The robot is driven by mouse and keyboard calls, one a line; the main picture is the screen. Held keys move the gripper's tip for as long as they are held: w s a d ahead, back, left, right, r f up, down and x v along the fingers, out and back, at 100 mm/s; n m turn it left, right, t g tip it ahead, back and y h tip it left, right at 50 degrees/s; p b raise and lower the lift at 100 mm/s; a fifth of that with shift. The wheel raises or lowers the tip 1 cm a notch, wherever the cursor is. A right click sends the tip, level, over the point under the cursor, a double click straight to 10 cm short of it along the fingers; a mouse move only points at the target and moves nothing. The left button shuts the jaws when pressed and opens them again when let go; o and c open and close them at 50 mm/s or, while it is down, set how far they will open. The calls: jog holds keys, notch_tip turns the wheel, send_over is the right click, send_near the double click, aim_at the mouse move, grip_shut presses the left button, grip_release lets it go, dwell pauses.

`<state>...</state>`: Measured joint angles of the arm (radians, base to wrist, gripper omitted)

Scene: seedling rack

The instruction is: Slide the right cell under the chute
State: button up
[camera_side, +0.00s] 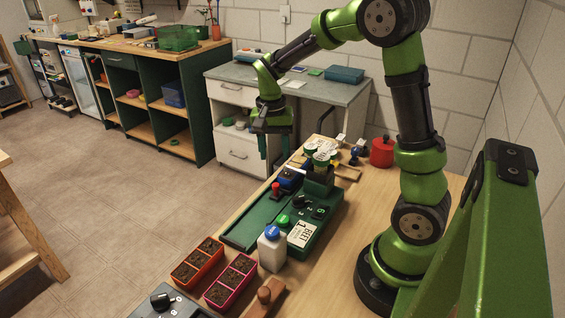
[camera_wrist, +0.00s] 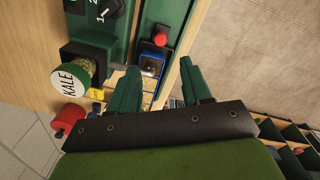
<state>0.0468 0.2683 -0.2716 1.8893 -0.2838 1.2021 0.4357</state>
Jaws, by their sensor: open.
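My gripper (camera_side: 274,148) hangs above the far end of the green seeding machine (camera_side: 318,222), fingers pointing down. In the wrist view my gripper (camera_wrist: 160,86) is open, with a clear gap between its fingers. A blue tray or carriage (camera_side: 291,177) sits in the machine's green channel (camera_side: 250,227), beside the dispenser block; the blue piece (camera_wrist: 151,65) also shows in the wrist view, past the fingertips. A red knob (camera_side: 275,189) stands at its near end. The chute is the dark green block (camera_side: 318,183) under the labelled hoppers (camera_side: 322,152). The tray's separate cells are too small to tell.
An orange soil tray (camera_side: 198,261), a pink soil tray (camera_side: 231,280) and a white bottle (camera_side: 272,252) stand at the near end. A KALE hopper (camera_wrist: 70,82) is left of my fingers. A red container (camera_side: 382,152) stands behind. The near channel is empty.

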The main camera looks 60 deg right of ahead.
notch_tip(320, 180, up, 7)
jog(key=shift+r, duration=0.2)
jog(key=shift+w, duration=0.15)
jog(key=s+a+r+n+t+y, duration=0.2)
jog(key=s+a+r+n+t, duration=0.2)
jog(key=s+a+n+t, duration=0.3)
jog(key=s+a+n, duration=0.1)
jog(key=s+a, duration=0.4)
jog(key=a, duration=0.2)
jog(key=shift+s+a+n+t, duration=0.15)
jog(key=shift+s+n+t, duration=0.15)
